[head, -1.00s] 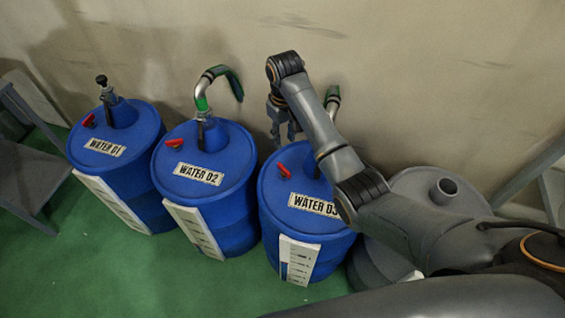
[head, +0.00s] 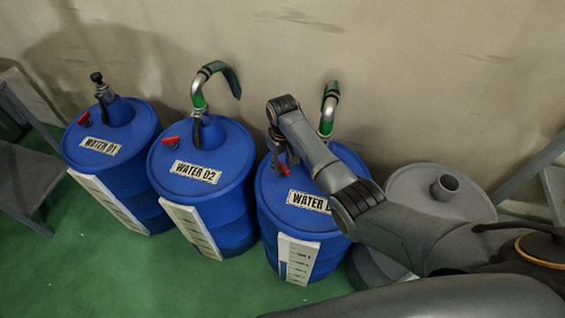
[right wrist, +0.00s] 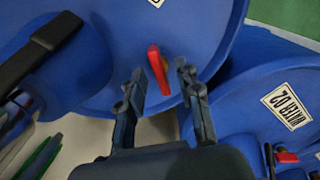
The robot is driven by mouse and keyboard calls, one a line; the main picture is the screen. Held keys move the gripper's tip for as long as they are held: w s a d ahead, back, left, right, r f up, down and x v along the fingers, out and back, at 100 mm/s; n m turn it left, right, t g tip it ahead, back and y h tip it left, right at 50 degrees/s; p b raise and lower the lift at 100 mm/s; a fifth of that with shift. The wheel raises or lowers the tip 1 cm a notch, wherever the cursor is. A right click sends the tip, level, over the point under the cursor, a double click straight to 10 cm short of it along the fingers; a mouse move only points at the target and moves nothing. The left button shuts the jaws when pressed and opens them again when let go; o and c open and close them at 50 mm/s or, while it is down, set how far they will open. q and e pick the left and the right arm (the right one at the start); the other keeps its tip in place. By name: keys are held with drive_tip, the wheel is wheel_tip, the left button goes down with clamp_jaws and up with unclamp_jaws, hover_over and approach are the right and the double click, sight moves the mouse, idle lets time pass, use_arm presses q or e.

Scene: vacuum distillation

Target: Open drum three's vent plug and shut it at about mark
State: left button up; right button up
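Drum three (head: 268,205) is a blue barrel labelled "WATER", its number partly covered by my right arm. Its red vent plug (head: 284,169) stands on the lid near the left rim. My right gripper (head: 286,153) is over the lid at the plug. In the right wrist view the red plug (right wrist: 158,70) shows between the tips of my open right gripper (right wrist: 160,78), with a gap on both sides. A white gauge strip (head: 300,250) with marks and a blue column runs down the drum's front. My left gripper is not in view.
Drum two (head: 235,205) and drum one (head: 140,175) stand to the left, with red plugs. A green-banded pipe (head: 329,105) rises behind drum three. A grey drum (head: 410,190) stands to the right. The wall is close behind; green floor (head: 120,275) lies in front.

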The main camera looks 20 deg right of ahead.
clamp_jaws()
drive_tip(key=shift+r+m+p, duration=0.2)
drive_tip(key=shift+m+p, duration=0.7)
drive_tip(key=shift+p, duration=0.05)
drive_tip(key=m+p, duration=0.2)
drive_tip(key=shift+m, duration=0.3)
drive_tip(key=m+p, duration=0.1)
drive_tip(key=m, duration=0.2)
drive_tip(key=shift+f+m+p, duration=0.15)
drive_tip(key=shift+m+p, duration=0.4)
drive_tip(key=shift+m, duration=1.05)
